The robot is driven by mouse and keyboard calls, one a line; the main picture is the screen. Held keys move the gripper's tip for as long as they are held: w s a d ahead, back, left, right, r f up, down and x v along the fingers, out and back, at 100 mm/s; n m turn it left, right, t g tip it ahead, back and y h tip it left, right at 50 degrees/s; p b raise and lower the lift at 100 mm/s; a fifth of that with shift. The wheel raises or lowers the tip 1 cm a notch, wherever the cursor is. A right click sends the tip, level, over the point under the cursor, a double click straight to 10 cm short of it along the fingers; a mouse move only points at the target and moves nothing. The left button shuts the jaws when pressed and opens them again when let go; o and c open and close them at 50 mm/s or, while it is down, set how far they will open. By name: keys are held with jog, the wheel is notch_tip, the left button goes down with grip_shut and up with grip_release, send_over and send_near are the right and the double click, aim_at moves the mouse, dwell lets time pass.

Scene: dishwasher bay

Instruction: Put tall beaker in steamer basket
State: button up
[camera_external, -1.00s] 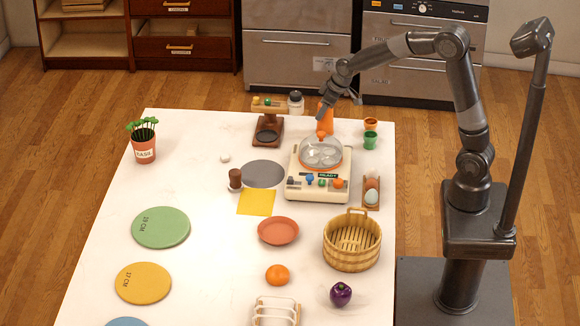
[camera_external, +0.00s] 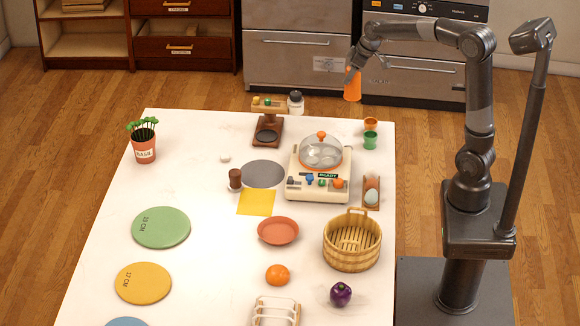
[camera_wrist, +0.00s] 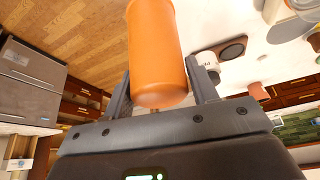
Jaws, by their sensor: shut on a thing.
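The tall beaker is an orange cylinder (camera_external: 352,86). My gripper (camera_external: 354,72) is shut on it and holds it in the air above the far right part of the table. In the wrist view the orange beaker (camera_wrist: 157,50) sits between the two dark fingers of my gripper (camera_wrist: 160,90). The steamer basket (camera_external: 352,243) is a round wooden slatted tub with a raised handle at its back, standing at the table's right edge. It looks empty and is well apart from the beaker.
A cream hotplate (camera_external: 318,190) carries a glass-lidded pan (camera_external: 321,152) between beaker and basket. Orange (camera_external: 370,124) and green (camera_external: 369,140) cups and an egg holder (camera_external: 371,192) line the right edge. A purple vegetable (camera_external: 341,294) lies in front of the basket. A terracotta dish (camera_external: 278,230) is left of it.

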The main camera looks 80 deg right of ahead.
dwell(0.3)
notch_tip(320, 180, up, 11)
jog(key=shift+r, duration=0.2)
jog(key=shift+w+a+r, duration=0.25)
jog(key=shift+a, duration=0.15)
jog(key=w+a+n+g+y, duration=0.1)
jog(key=w+a+n+y, duration=0.3)
jog(key=a, duration=0.9)
jog(key=w+a+f+n+g, duration=0.15)
jog(key=a+n, duration=0.45)
jog(key=a, duration=0.7)
jog(key=w+a+r+n+y, duration=0.1)
jog(key=w+a+n, duration=0.35)
jog(key=a, duration=0.85)
jog(key=s+a+n+g, duration=0.2)
jog(key=s+a+n, duration=0.25)
jog(key=a, duration=0.45)
jog(key=s+a+n+g, duration=0.1)
jog(key=s+a+n, duration=0.35)
jog(key=a, duration=0.55)
jog(key=s+a+n+g, duration=0.2)
jog(key=s+a+n, duration=0.3)
jog(key=a, duration=0.4)
notch_tip(320, 180, down, 18)
jog(key=m, duration=0.1)
jog(key=shift+s, duration=0.35)
